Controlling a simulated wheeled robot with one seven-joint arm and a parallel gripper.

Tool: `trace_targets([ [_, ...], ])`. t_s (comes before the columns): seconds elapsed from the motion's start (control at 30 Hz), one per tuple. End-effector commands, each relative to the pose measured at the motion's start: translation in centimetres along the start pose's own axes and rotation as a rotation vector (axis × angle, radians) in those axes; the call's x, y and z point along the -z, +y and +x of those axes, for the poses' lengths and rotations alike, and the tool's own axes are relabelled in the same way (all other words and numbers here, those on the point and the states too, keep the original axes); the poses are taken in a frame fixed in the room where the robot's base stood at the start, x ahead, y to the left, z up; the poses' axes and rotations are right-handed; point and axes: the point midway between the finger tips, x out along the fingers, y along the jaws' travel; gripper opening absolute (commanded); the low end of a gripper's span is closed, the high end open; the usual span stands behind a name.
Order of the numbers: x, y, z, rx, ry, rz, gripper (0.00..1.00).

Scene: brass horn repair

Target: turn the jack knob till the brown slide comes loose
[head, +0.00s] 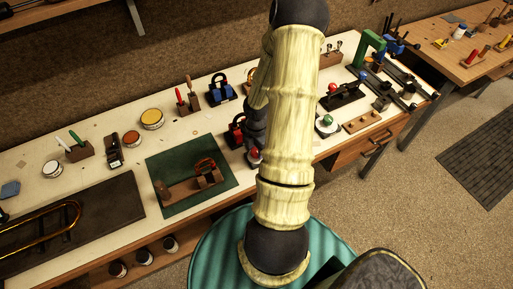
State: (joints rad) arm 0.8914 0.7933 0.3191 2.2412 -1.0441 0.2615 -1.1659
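A copper-brown curved slide (206,167) rests at a wooden block stand (180,190) on the green mat (160,168), left of my arm. A dark device with red parts (235,133) stands just right of the mat, partly hidden by my wrist. I cannot tell which knob is the jack knob. A red knob (332,88) and a green knob (327,120) top devices right of my arm. My gripper (255,150) points down near a small red part at the bench's front; its fingers are too dark and hidden to read.
Blue-and-black devices (220,91), tins (152,118) and tool blocks (79,150) line the back of the bench. A brass tube (65,235) lies on a dark mat at left. Clamps (390,75) fill the right end. Jars (143,257) stand on the shelf below.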

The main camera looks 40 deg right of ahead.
Motion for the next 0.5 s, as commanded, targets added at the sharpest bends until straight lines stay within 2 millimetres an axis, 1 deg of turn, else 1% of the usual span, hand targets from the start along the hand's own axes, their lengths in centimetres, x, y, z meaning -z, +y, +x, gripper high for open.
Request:
trace_targets([
  [0.07,0.0,0.01,-0.01,0.0,0.0,0.0,0.13],
  [0.27,0.01,0.02,-0.03,-0.001,0.0,0.007,0.13],
  [0.5,0.02,0.05,-0.04,-0.001,0.0,0.065,0.13],
])
